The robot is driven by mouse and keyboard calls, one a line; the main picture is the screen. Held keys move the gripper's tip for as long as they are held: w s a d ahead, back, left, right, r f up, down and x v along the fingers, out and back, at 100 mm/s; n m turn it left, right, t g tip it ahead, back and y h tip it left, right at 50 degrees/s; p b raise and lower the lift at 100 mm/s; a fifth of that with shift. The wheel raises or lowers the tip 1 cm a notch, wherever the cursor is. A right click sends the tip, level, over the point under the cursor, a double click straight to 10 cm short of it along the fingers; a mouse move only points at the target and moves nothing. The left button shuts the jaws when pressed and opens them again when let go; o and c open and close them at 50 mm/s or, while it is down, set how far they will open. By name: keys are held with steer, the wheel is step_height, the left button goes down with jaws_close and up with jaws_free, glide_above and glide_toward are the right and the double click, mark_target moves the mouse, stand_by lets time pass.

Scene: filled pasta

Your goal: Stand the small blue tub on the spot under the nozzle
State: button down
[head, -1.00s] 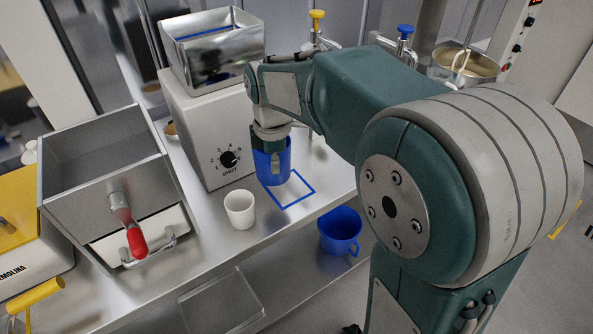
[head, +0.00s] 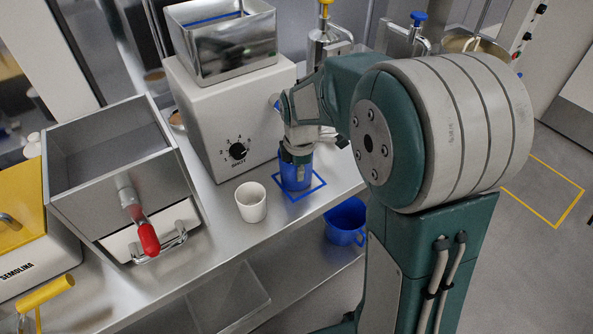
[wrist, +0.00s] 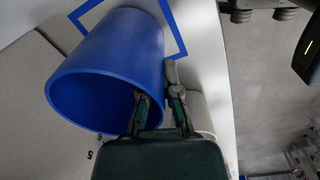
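The small blue tub (head: 296,177) is upright at the blue square outline (head: 317,187) on the steel counter. Its base lies inside the outline; I cannot tell whether it touches the counter. In the wrist view the tub (wrist: 115,55) shows its open mouth towards the camera, with the outline (wrist: 181,35) behind it. My gripper (head: 297,158) reaches down at the tub's rim. In the wrist view my gripper (wrist: 158,100) has one finger inside the tub and one outside, pinching its wall. I cannot make out the nozzle; my arm covers part of that area.
A white cup (head: 251,204) stands just left of the tub. The white machine (head: 208,125) with a dial is behind. A steel hopper (head: 115,150) with a red handle is at left. A larger blue jug (head: 345,222) is on the lower shelf.

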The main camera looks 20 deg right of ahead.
steer(key=shift+a, duration=0.4)
steer(key=c, duration=1.2)
jaws_free()
steer(key=shift+d+f, duration=0.1)
steer(key=shift+d, duration=0.8)
steer(key=shift+c, duration=0.2)
steer(key=o, duration=0.4)
steer(key=shift+d, duration=0.4)
steer(key=shift+o, duration=0.2)
steer(key=shift+a, duration=0.85)
steer(key=shift+a+r, duration=0.2)
steer(key=shift+r, duration=0.05)
steer(key=r, duration=0.3)
steer(key=d+r, duration=0.1)
steer(key=r, duration=0.2)
steer(key=shift+s+d, duration=0.1)
steer(key=shift+d, duration=0.1)
steer(key=s+r+m+t, duration=0.2)
steer(key=s+r+m, duration=0.6)
steer(key=s+r, duration=0.15)
steer(key=s+a+f+m+t, duration=0.1)
steer(key=s+f+m+t, duration=0.1)
steer(key=s+m, duration=0.7)
steer(key=shift+s+f+t, duration=0.2)
steer(key=shift+s+t, duration=0.4)
steer(key=shift+s, duration=0.1)
